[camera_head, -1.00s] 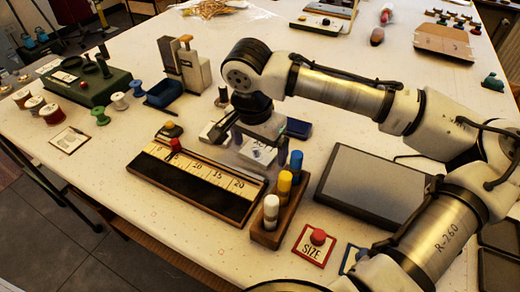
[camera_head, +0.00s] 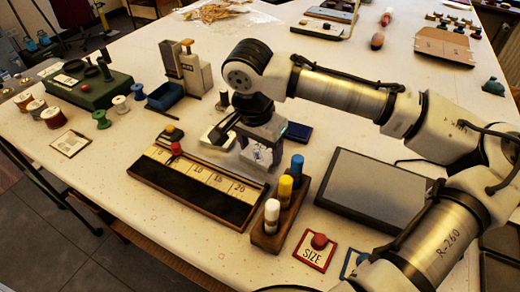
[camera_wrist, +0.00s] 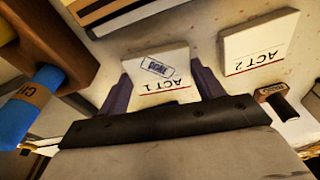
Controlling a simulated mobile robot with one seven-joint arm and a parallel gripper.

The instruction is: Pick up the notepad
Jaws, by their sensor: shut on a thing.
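A thick white notepad marked "ACT 1" with a blue stamp mark (camera_wrist: 160,70) sits between the two dark fingers of my gripper (camera_wrist: 158,80) in the wrist view. The fingers press on its left and right sides. In the head view, my gripper (camera_head: 257,146) is over the table just behind the numbered board, and the notepad (camera_head: 262,155) shows below it, partly hidden. I cannot tell whether the notepad is clear of the table. A second white pad, "ACT 2" (camera_wrist: 260,45), lies to the right in the wrist view, apart from my gripper.
A dark board with numbered tiles (camera_head: 195,203) lies in front of the notepad. A wooden block with white, yellow and blue-topped pegs (camera_head: 268,236) stands close at right. A dark blue pad (camera_head: 297,132) and a grey slab (camera_head: 370,187) lie to the right.

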